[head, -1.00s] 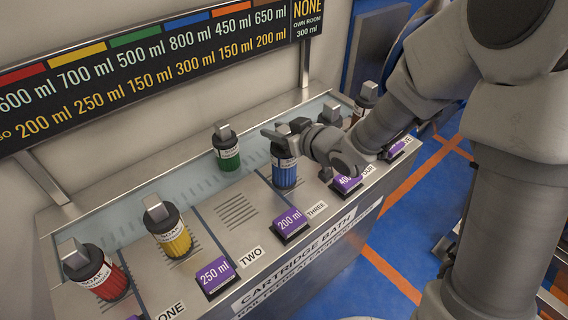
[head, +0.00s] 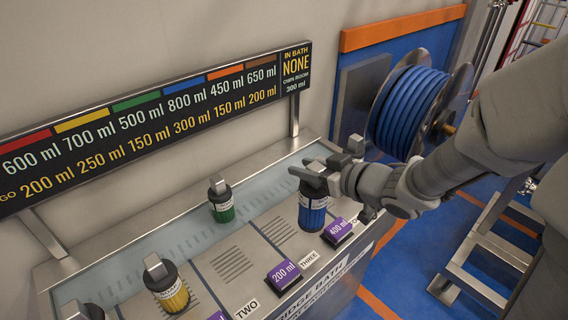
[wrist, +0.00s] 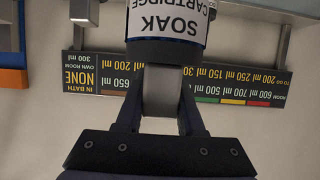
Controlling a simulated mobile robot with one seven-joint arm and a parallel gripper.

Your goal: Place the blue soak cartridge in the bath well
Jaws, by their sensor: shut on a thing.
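The blue soak cartridge (head: 312,212) has a dark cap and white label. It hangs upright in my gripper (head: 316,180), over the grey deck of the cartridge bath (head: 150,255), behind the THREE label. Whether its base touches the deck is unclear. In the wrist view my gripper (wrist: 160,105) is shut on the cartridge's grey handle (wrist: 163,92), with the SOAK CARTRIDGE label (wrist: 168,22) beyond. The bath well (head: 258,192) is the pale blue strip along the back of the deck. A green cartridge (head: 221,207) stands at it.
A yellow cartridge (head: 168,291) and a partly cut-off dark-capped one stand to the left. Purple placards (head: 283,274) line the front edge. A black volume board (head: 150,125) rises behind, reading IN BATH NONE. A blue hose reel (head: 408,112) is behind my arm.

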